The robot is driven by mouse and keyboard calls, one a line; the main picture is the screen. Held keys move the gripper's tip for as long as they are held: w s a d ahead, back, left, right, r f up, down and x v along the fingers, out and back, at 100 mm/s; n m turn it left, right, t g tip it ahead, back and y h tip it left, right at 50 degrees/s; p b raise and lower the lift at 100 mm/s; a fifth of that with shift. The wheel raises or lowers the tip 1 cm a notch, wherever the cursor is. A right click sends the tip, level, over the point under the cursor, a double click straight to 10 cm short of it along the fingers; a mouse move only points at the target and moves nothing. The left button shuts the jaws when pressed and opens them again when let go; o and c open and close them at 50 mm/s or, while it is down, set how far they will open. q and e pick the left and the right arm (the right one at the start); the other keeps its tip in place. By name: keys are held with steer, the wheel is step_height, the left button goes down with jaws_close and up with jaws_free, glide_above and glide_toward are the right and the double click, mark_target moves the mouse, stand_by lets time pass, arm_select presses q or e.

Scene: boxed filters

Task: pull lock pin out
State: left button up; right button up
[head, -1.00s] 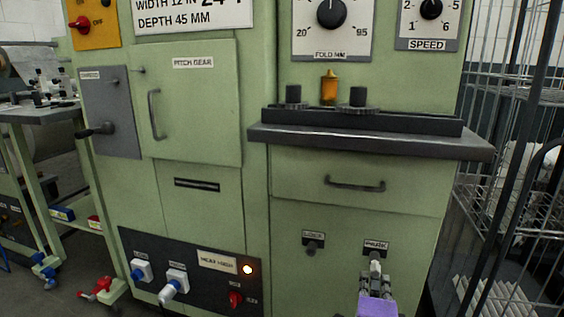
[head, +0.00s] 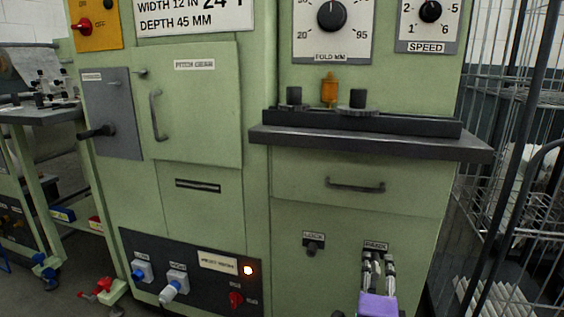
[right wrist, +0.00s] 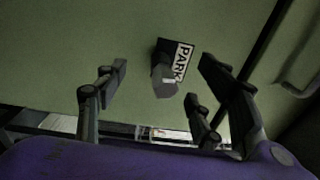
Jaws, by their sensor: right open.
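Under the PARK label (head: 376,246) on the green machine front, a dark piece with a grey end (right wrist: 164,80) sticks out, best seen in the right wrist view. I cannot tell whether it is the lock pin. My right gripper (head: 378,264) is open in front of it. Its fingers stand apart on either side, and in the right wrist view the gripper (right wrist: 160,92) appears clear of the piece. A dark knob-like fitting (head: 313,248) sits under the LOCK label (head: 313,237), left of my right gripper. My left gripper is out of view.
A dark ledge (head: 370,143) juts out above, with a drawer handle (head: 354,185) below it. A wire cage (head: 515,150) stands close on the right. A dark control panel (head: 190,275) with knobs is at lower left.

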steer(key=v, duration=1.1)
steer(key=shift+s, duration=0.35)
steer(key=shift+w+a, duration=0.1)
steer(key=x, duration=1.1)
steer(key=shift+w, duration=0.4)
